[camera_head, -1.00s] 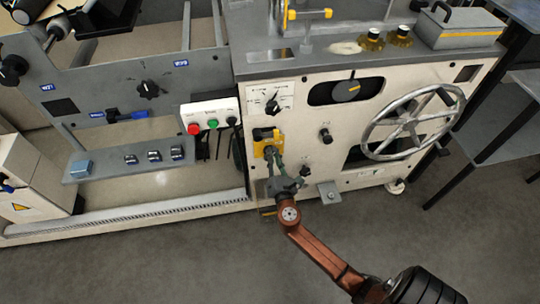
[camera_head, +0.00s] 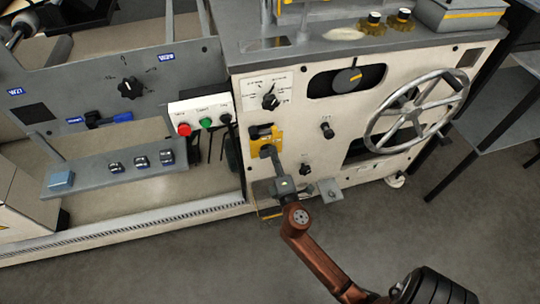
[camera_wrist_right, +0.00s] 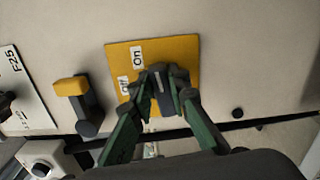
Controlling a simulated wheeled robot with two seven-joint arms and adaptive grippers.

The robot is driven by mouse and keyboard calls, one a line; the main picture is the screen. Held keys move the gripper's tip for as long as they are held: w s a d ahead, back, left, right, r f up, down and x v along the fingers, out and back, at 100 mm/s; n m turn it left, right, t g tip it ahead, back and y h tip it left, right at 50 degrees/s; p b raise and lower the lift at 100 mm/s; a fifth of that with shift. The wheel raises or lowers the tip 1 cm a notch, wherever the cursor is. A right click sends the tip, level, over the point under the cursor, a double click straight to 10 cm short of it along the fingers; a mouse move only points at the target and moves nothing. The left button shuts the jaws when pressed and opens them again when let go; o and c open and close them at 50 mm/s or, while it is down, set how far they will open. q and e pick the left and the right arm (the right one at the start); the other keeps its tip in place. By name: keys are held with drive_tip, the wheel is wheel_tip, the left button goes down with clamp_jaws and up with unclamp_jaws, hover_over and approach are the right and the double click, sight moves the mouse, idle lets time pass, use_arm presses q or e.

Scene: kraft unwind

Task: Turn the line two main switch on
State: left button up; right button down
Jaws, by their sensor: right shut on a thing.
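A yellow plate (camera_head: 277,136) with a dark rotary switch sits on the cream front of the machine, left of centre. In the right wrist view the plate (camera_wrist_right: 180,52) carries an "On" label at its upper middle and an "Off" label at its left. My right gripper (camera_head: 268,153) reaches it from below; in the wrist view its green fingers (camera_wrist_right: 160,95) are shut on the dark switch handle (camera_wrist_right: 158,79). A light mark on the handle points roughly up in that view. The fingers hide part of the handle. No line number is readable on the plate. My left gripper is out of view.
A box with red, green and black controls (camera_head: 200,117) is left of the plate. A selector (camera_head: 270,101) is above, a knob (camera_head: 327,130) and large handwheel (camera_head: 416,110) to the right. A yellow-tipped dark lever (camera_wrist_right: 77,100) is beside the plate in the wrist view.

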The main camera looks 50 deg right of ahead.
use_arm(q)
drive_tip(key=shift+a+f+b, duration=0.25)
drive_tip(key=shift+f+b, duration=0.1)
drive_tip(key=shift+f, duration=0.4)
use_arm(e)
drive_tip(key=shift+f+m, duration=0.2)
drive_tip(key=shift+m, duration=0.7)
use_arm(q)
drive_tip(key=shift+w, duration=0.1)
use_arm(e)
drive_tip(key=c, duration=1.8)
unclamp_jaws()
drive_tip(key=shift+c, duration=0.2)
